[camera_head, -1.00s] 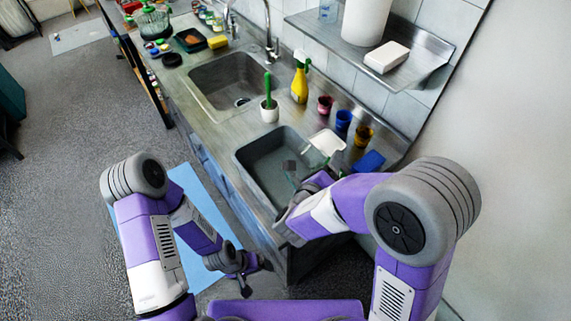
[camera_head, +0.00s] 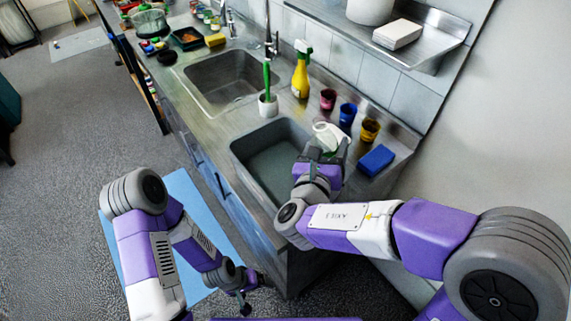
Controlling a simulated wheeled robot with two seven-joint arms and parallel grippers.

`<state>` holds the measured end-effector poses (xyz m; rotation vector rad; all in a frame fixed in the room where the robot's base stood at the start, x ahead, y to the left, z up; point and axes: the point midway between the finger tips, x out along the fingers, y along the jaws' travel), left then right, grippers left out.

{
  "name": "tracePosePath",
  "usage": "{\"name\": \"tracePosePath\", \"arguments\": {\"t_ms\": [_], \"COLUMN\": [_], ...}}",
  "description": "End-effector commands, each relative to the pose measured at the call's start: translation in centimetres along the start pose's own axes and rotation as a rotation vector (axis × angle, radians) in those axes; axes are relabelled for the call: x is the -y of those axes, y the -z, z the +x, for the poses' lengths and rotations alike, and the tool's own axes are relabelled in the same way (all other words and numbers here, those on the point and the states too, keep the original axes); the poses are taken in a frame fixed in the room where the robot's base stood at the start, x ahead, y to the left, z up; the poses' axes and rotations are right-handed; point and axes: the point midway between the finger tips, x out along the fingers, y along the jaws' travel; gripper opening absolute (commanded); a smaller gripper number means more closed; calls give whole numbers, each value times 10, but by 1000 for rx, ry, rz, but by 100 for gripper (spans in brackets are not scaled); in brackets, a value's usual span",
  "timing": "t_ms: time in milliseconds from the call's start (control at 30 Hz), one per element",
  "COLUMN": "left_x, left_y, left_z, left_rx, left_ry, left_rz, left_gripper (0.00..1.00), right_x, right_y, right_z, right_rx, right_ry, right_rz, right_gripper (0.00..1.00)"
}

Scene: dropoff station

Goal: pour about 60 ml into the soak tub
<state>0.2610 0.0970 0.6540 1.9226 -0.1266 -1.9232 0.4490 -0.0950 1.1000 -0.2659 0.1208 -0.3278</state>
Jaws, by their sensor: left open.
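The grey basin (camera_head: 246,152) at the front of the steel counter fits the soak tub, with a grey-green inside. A pale, part see-through vessel with a greenish edge (camera_head: 327,132) is at its right rim. My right gripper (camera_head: 329,151) is right at this vessel, with a dark finger on each side. The wrist hides part of the vessel and basin, and I cannot tell whether the fingers press on it. The liquid level cannot be made out. My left gripper (camera_head: 245,296) hangs low in front of the counter, open and empty, away from the basin.
A second sink (camera_head: 222,78) and tap lie farther back. A shelf (camera_head: 425,50) overhangs the right.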

Motion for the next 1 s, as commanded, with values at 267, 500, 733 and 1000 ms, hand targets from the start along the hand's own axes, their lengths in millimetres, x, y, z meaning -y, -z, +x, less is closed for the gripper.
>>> {"name": "tracePosePath", "arguments": {"t_ms": [267, 500, 733, 1000], "left_x": [12, 16, 17, 17], "left_y": [1, 2, 2, 2], "left_z": [31, 44, 46, 46], "left_rx": [0, 0, 0, 0], "left_ry": [0, 0, 0, 0], "left_rz": [0, 0, 0, 0], "left_gripper": [93, 93, 93, 93], "right_x": [3, 4, 4, 4], "right_y": [-8, -10, -12, -12], "right_z": [-1, 0, -1, -1], "right_rx": [53, 71, 76, 76], "right_ry": [1, 1, 1, 1], "right_rz": [190, 262, 283, 282], "right_gripper": [25, 25, 25, 25]}}
